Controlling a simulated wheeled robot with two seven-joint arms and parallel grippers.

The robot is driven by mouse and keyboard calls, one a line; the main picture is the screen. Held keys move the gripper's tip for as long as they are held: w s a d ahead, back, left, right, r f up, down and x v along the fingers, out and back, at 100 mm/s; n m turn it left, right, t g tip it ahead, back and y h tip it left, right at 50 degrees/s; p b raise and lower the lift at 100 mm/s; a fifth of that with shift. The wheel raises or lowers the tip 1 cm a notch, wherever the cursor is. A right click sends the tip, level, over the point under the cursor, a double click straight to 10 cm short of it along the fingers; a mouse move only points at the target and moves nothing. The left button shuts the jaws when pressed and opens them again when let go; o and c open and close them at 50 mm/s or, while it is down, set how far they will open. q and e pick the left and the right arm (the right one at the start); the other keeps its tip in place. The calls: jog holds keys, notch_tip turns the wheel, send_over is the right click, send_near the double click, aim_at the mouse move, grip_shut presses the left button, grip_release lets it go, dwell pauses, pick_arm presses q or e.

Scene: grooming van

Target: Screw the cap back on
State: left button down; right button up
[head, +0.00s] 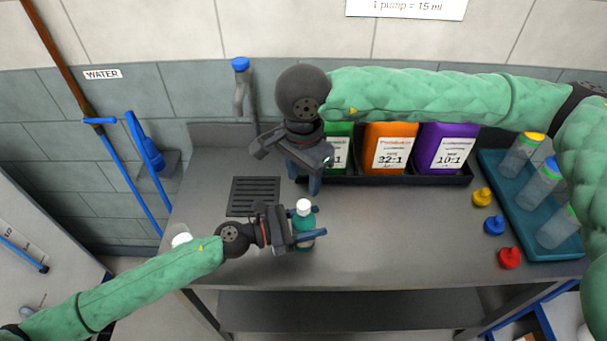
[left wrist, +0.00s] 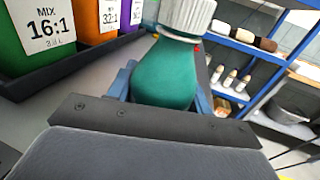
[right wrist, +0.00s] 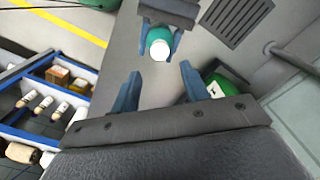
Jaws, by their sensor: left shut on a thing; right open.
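A teal bottle (head: 306,224) stands on the grey counter, between the fingers of my left gripper (head: 310,234), which is shut on its body. Its white ribbed cap (left wrist: 187,15) sits on top of the bottle; I cannot tell how tight it is. The cap also shows from above in the right wrist view (right wrist: 160,50). My right gripper (head: 305,178) is open and empty, fingers pointing down, a little behind and above the bottle. In the right wrist view the cap lies just beyond the gap between its fingertips (right wrist: 160,82).
Green, orange (head: 390,146) and purple (head: 447,146) jugs stand in a dark tray at the back. A drain grate (head: 253,195) is behind-left of the bottle. Yellow, blue (head: 494,225) and red caps and a teal tray (head: 490,168) of clear bottles are at right. The middle counter is clear.

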aim_at(304, 204)
dwell(0.4)
jog(key=shift+f, duration=4)
grip_shut()
jog(key=shift+o, duration=0.7)
grip_release()
